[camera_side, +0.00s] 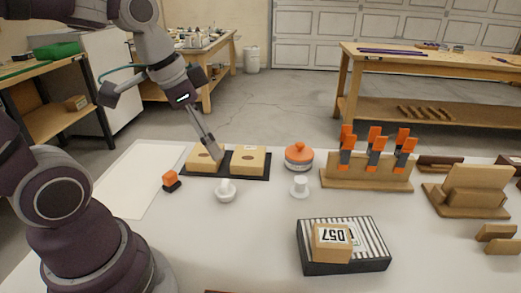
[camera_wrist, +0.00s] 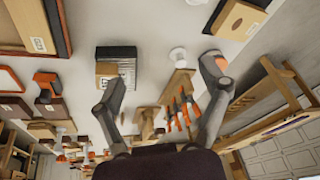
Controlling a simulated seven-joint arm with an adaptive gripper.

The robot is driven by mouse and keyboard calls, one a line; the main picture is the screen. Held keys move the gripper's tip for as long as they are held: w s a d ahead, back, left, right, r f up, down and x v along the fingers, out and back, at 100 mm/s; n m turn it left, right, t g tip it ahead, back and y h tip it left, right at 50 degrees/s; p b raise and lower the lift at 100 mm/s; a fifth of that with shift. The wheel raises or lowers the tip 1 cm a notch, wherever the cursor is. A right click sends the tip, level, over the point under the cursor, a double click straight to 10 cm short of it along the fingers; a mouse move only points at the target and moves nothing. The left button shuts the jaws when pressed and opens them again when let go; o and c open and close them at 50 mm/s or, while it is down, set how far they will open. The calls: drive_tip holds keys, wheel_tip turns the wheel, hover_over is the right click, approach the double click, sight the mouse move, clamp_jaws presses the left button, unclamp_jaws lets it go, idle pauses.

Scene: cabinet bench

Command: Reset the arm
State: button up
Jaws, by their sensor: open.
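My gripper (camera_side: 211,146) points down and to the right above the back left of the white table, over or close to the left wooden box (camera_side: 198,165). In the wrist view my gripper (camera_wrist: 167,75) has its two fingers spread wide, with nothing held between them. The wrist camera looks tilted across the bench rather than straight down. Whether a fingertip touches the wooden box cannot be told.
A second wooden box (camera_side: 248,160) shares the dark mat. Nearby are an orange block (camera_side: 170,177), a white bowl (camera_side: 226,190), an orange-lidded pot (camera_side: 299,153) and a white cup (camera_side: 300,184). Orange clamps (camera_side: 375,140) stand right; a striped tray (camera_side: 372,240) holds a carton (camera_side: 331,243).

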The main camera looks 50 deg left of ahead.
drive_tip(key=s+n, duration=0.1)
drive_tip(key=s+d+n+t, duration=0.1)
drive_tip(key=s+d+n, duration=0.1)
drive_tip(key=shift+s+d+r, duration=0.1)
drive_tip(key=shift+d+r, duration=0.15)
drive_tip(key=shift+r, duration=0.05)
idle(1.1)
